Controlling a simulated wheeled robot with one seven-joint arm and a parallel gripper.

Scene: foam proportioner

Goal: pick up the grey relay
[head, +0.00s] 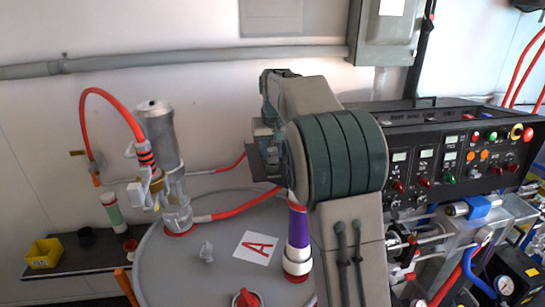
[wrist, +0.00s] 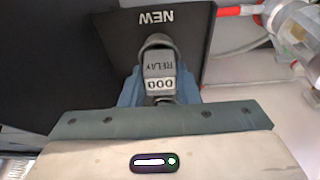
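The grey relay (wrist: 158,68) shows in the middle of the wrist view, with a RELAY label and a white "000" strip, both upside down in the picture. Blue pieces flank it on both sides, close against it. The dark plate of my gripper (wrist: 158,104) lies just below it in the picture and hides its lower end. In the head view my gripper (head: 262,148) is above the tank, mostly hidden behind my arm. I cannot make out the relay there.
A black panel marked NEW (wrist: 120,30) stands behind the relay. A control panel (head: 450,155) stands at right, a yellow bin (head: 43,253) at left.

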